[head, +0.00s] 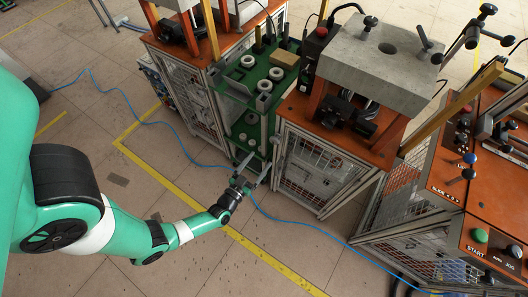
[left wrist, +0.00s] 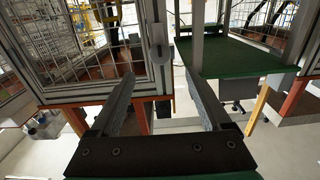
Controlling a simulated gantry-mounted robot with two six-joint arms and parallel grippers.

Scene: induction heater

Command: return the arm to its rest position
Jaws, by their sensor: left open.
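My left arm (head: 128,225) comes in from the left of the head view, green with black joints and white bands. Its gripper (head: 248,174) is open and empty, in front of the green shelf cart (head: 256,124) between the two orange-topped machines. In the left wrist view the two grey fingers (left wrist: 157,98) stand wide apart with nothing between them. The cart's green shelf (left wrist: 228,57) lies beyond the right finger there. My right gripper does not show in either view.
White rings (head: 247,61) and a tan block (head: 284,58) sit on the cart's top. Caged machines (head: 330,165) stand on both sides. A blue cable (head: 185,148) crosses the tiled floor near a yellow line (head: 170,184). Control buttons (head: 480,235) are at the right. Open floor lies in front.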

